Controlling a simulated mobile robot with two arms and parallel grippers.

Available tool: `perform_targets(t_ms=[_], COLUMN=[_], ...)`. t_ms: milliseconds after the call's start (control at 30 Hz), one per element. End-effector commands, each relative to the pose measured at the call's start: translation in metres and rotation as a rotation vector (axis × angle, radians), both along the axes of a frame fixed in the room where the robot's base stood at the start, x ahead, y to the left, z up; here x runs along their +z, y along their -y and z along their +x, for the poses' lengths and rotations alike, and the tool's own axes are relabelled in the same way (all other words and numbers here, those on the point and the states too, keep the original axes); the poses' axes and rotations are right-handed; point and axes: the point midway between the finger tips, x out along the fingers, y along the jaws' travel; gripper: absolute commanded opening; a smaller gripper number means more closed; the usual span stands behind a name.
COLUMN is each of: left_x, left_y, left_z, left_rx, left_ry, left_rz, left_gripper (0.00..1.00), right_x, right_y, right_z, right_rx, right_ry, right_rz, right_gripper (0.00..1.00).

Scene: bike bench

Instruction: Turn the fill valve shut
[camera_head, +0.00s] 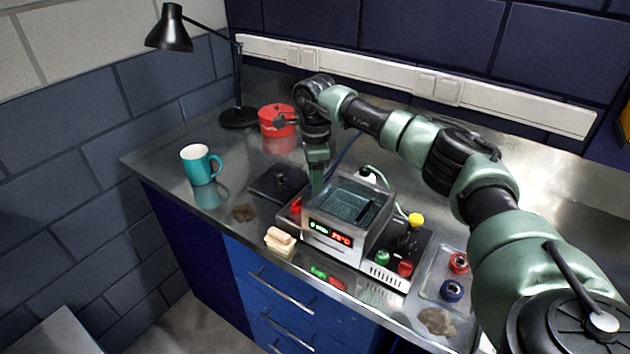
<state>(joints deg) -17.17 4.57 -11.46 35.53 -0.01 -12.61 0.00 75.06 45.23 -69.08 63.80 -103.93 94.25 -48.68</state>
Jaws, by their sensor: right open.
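A metal ultrasonic-type bath (345,210) with a lit green and red display stands on the bench, liquid visible in its basin. A yellow knob (415,220) stands on a dark fitting at its right, near the end of a green-yellow hose (385,185); it looks like the fill valve, but I cannot tell its turn position. A small red part (296,206) shows at the bath's left side. My right gripper (317,180) points down at the bath's left rear edge, open and apart from the yellow knob. My left gripper is not in view.
A dark flat plate (278,184) lies left of the bath. A red pot (274,122), teal mug (200,164), black lamp (238,115) and cream block (281,242) stand on the bench (165,155). Green and red knobs (404,268) sit at front; a tray (432,285) holds coloured parts.

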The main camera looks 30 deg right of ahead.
Motion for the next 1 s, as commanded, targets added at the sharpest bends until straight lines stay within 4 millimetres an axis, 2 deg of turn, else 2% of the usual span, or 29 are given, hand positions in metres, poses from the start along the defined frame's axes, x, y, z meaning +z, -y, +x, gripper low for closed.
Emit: perform_targets(t_ms=[167,433,600,1000], left_x=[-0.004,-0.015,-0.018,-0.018], left_y=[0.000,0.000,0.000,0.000], left_z=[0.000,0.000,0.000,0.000], left_rx=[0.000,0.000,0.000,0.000], left_ry=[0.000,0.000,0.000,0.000], left_rz=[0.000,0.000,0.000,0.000], left_gripper=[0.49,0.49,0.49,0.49], right_x=[0.009,0.053,0.073,0.078], right_y=[0.000,0.000,0.000,0.000], right_z=[0.001,0.001,0.000,0.000], right_rx=[0.000,0.000,0.000,0.000], right_ry=[0.003,0.004,0.001,0.000], right_rz=[0.001,0.000,0.000,0.000], right_gripper=[0.49,0.49,0.49,0.49])
